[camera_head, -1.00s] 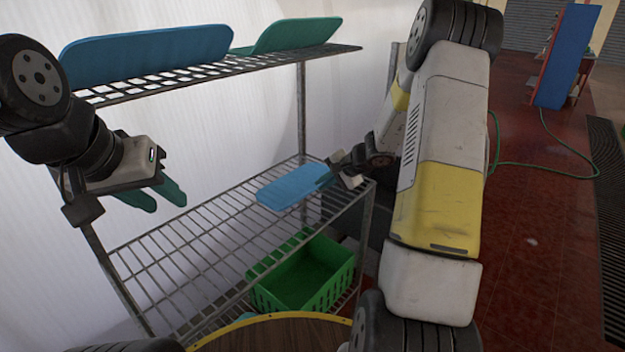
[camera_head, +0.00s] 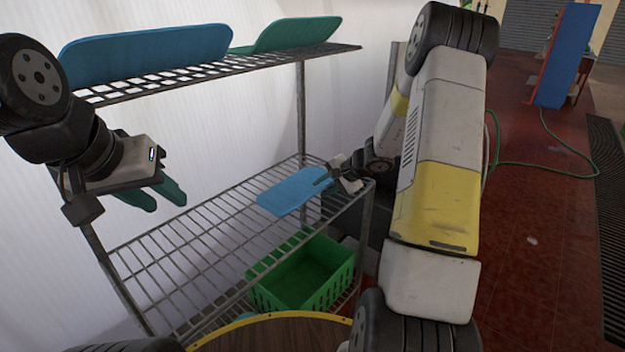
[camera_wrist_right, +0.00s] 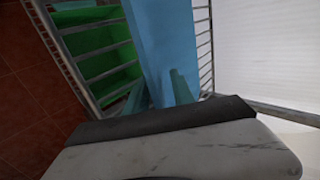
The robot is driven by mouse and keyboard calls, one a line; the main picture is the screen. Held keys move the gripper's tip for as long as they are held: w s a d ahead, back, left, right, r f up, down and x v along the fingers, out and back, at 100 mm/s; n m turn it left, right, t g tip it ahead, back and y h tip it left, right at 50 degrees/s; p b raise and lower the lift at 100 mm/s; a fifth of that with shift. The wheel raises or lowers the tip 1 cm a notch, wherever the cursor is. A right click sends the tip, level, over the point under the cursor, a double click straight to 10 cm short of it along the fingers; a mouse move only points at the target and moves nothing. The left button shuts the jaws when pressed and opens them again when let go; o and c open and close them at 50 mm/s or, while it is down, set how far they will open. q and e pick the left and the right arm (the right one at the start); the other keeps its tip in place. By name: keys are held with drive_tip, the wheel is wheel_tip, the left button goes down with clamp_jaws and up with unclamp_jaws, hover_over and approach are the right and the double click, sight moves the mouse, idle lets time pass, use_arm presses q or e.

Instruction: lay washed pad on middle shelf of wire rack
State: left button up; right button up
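A flat light-blue pad (camera_head: 290,193) lies on the middle shelf (camera_head: 215,225) of the wire rack, near its right end. My right gripper (camera_head: 328,180) is at the pad's right end, with a finger overlapping it. In the right wrist view the pad (camera_wrist_right: 158,40) extends ahead of two green fingers (camera_wrist_right: 162,92) with a gap between them; the gripper looks open. Whether a finger still touches the pad cannot be told. My left gripper (camera_head: 155,198) is at the left, by the rack's left post, its two green fingers apart and empty.
The top shelf (camera_head: 215,73) holds a blue pad (camera_head: 150,52) and a green pad (camera_head: 295,35). A green basket (camera_head: 310,280) is below the middle shelf. A white wall stands behind the rack. The middle shelf's left part is bare. A round wooden top (camera_head: 275,335) is at the front.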

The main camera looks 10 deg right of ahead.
drive_tip(key=v, duration=1.1)
drive_tip(key=s+a+r+n+g, duration=0.1)
drive_tip(key=s+a+r+n, duration=0.5)
drive_tip(key=s+a+r, duration=0.6)
drive_tip(key=s+d+r+n+h, duration=0.1)
drive_tip(key=s+r+n+h, duration=0.2)
drive_tip(key=s, duration=1.3)
wheel_tip(320, 180, up, 2)
drive_tip(key=shift+d+r+n, duration=0.15)
drive_tip(key=shift+d+n, duration=0.05)
drive_tip(key=shift+n, duration=0.8)
